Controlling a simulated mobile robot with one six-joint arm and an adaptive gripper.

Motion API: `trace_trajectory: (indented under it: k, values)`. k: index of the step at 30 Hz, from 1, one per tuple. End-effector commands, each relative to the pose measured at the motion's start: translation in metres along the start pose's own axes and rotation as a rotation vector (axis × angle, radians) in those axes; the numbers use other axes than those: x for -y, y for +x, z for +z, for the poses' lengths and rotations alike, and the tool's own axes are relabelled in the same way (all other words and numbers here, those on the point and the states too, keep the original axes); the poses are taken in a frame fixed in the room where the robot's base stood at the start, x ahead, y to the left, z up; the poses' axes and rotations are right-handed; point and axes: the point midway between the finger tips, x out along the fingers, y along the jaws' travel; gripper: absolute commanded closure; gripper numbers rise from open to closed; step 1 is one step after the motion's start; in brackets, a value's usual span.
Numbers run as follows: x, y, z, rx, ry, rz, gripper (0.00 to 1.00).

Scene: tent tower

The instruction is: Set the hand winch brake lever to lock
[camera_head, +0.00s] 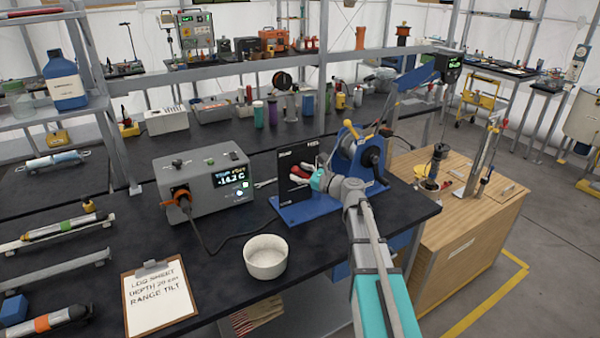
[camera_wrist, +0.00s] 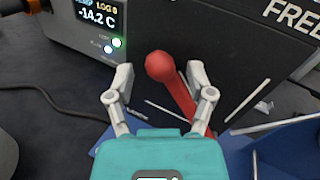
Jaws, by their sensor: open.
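The hand winch (camera_head: 346,158) has a blue frame and stands on a blue base on the black bench. Its brake lever (camera_wrist: 160,68) is red with a ball knob, in front of a dark panel (camera_head: 286,159). White lettering reading "FREE" shows at the panel's upper right in the wrist view. My gripper (camera_wrist: 160,84) is open, with one finger on each side of the lever's knob end. Contact cannot be told. In the head view my gripper (camera_head: 298,178) hides part of the lever and panel.
A grey meter box (camera_head: 205,183) with a display and cable stands left of the winch. A white bowl (camera_head: 265,257) and a clipboard (camera_head: 158,297) lie nearer the front.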

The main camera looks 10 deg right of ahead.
Motion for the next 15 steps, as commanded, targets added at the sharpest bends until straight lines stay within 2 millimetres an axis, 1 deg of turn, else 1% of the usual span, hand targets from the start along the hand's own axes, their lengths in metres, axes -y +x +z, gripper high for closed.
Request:
trace_trajectory:
  k: [4, 12, 14, 15]
  values:
    - [0.0006, 0.0049, -0.0001, 0.000, 0.000, -0.001, 0.31]
    - [0.0006, 0.0048, -0.0002, 0.000, 0.000, -0.002, 0.31]
    - [0.0007, 0.0047, -0.0002, 0.000, 0.000, -0.002, 0.40]
    - [0.0007, 0.0047, -0.0002, 0.000, 0.000, -0.002, 0.48]
